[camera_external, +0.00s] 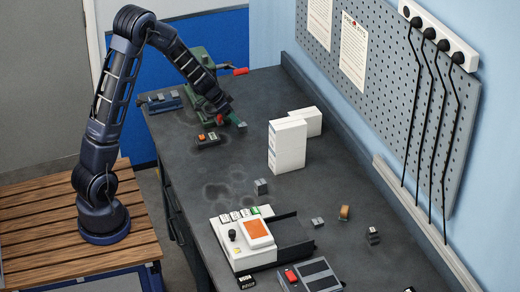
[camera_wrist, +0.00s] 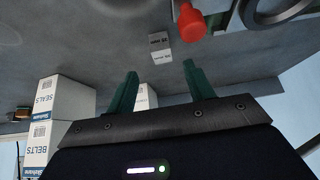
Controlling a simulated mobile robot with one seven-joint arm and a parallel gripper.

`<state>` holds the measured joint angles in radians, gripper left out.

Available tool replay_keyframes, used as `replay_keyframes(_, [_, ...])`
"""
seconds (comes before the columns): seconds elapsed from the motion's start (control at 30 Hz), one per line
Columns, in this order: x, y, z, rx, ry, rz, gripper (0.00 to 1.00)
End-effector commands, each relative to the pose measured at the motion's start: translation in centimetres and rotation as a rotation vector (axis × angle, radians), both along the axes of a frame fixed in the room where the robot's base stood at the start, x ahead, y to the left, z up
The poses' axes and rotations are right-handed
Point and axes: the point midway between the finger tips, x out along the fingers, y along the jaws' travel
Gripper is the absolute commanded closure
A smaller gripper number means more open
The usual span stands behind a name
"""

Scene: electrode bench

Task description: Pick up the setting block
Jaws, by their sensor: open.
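A small two-tone grey block (camera_wrist: 160,48) with dark markings lies on the bench in the wrist view, beyond my fingertips and apart from them. A paler piece (camera_wrist: 147,97) shows between the fingers, partly hidden by the gripper body. I cannot tell for certain which small block is the setting block. In the external view small grey blocks lie at mid-bench (camera_external: 261,186), beside the white unit (camera_external: 318,222) and near the wall (camera_external: 373,235). My gripper (camera_wrist: 160,80) has green fingers, spread apart, with nothing seen clamped. In the external view my gripper (camera_external: 236,119) is low at the far bench end.
White cartons (camera_external: 287,147) stand to the right of my gripper. A black device with an orange part (camera_external: 207,140) lies left of it. A green machine with a red handle (camera_external: 240,71) stands behind. A white unit (camera_external: 236,250) sits nearer. The mid-left bench is clear.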

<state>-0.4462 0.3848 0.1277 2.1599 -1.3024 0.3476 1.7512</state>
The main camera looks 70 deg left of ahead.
Motion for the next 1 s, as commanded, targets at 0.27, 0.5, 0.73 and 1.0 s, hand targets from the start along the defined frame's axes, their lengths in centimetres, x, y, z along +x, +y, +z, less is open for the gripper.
replay_keyframes(0.27, [1.2, 0.0, -1.8, 0.0, -0.001, 0.0, 0.47])
replay_keyframes(0.5, [2.2, 0.2, -3.5, -0.001, 0.001, -0.001, 0.47])
replay_keyframes(0.73, [3.6, 0.4, -5.6, -0.001, 0.0, 0.0, 0.47])
replay_keyframes(1.0, [4.1, 0.4, -6.2, 0.0, -0.001, 0.0, 0.47])
